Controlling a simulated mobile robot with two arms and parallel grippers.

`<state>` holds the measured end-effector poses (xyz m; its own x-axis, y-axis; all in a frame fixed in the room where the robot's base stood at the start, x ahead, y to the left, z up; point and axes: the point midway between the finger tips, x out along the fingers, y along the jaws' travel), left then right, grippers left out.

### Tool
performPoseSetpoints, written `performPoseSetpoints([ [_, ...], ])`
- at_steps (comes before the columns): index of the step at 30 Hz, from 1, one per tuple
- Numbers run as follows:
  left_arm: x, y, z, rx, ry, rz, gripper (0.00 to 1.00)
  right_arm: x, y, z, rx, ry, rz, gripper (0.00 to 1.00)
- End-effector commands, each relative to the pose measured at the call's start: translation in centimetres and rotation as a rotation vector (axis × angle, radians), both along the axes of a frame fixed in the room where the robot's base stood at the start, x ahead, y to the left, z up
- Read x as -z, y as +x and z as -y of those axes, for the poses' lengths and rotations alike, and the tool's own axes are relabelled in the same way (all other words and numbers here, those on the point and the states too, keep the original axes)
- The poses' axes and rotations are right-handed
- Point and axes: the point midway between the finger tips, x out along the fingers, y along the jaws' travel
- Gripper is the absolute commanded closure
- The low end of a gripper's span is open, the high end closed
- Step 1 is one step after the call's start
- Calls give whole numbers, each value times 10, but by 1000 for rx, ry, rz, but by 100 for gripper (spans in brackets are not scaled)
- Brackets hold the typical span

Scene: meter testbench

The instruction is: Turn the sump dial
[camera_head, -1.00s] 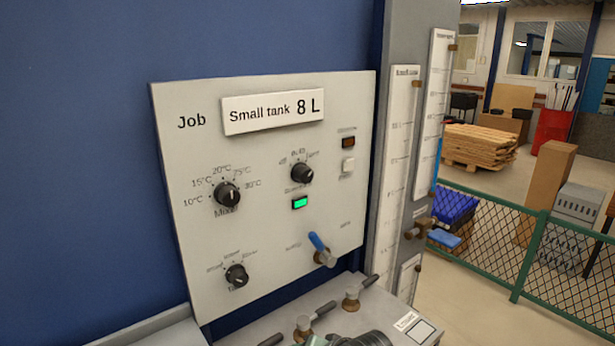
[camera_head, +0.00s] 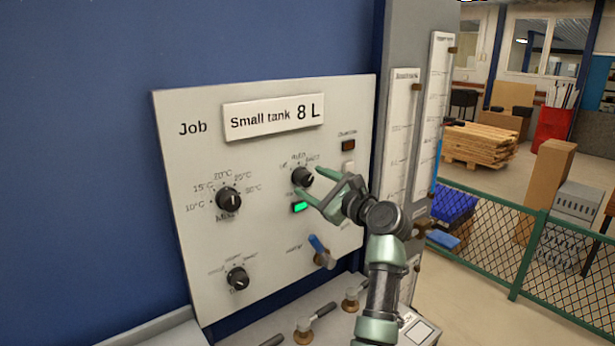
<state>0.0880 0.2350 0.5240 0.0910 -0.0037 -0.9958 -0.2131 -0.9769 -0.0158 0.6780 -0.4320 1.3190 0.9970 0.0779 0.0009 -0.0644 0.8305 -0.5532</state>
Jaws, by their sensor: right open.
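A pale panel (camera_head: 250,235) carries three black dials with small, mostly unreadable labels. The upper right dial (camera_head: 302,176) has a label above it that seems to read "Auto" at the middle mark. My right gripper (camera_head: 307,182) is open, with its green fingertips above and below this dial from the right. I cannot tell whether they touch it. The mixer dial (camera_head: 228,199), with temperature marks, is at the left. Another dial (camera_head: 237,278) is at the lower left. I cannot read which one is named sump. My left gripper is not in view.
A green lit indicator (camera_head: 300,207) sits just under the lower finger. A blue-handled lever (camera_head: 320,248) juts out below my right gripper. Valves (camera_head: 304,335) stand on the ledge below. Gauge tubes (camera_head: 401,140) rise at the right.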

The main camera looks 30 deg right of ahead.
Motion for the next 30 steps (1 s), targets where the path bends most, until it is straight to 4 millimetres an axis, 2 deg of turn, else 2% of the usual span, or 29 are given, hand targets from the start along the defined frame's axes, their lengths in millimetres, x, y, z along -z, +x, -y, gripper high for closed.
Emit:
performPoseSetpoints([
  [3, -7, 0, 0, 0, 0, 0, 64, -2, 15, -1, 0, 1, -1, 41],
  [6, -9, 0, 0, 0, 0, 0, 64, -1, 22, -2, 0, -1, -1, 41],
  [15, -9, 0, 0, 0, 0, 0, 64, 1, 26, -2, 0, -2, -1, 41],
  [16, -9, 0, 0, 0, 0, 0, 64, 1, 26, -2, 0, -2, -1, 44],
  [22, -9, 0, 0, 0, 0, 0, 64, 1, 25, -2, 0, -2, -1, 99],
  [30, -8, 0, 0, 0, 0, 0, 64, 1, 25, -2, -1, -24, -1, 100],
])
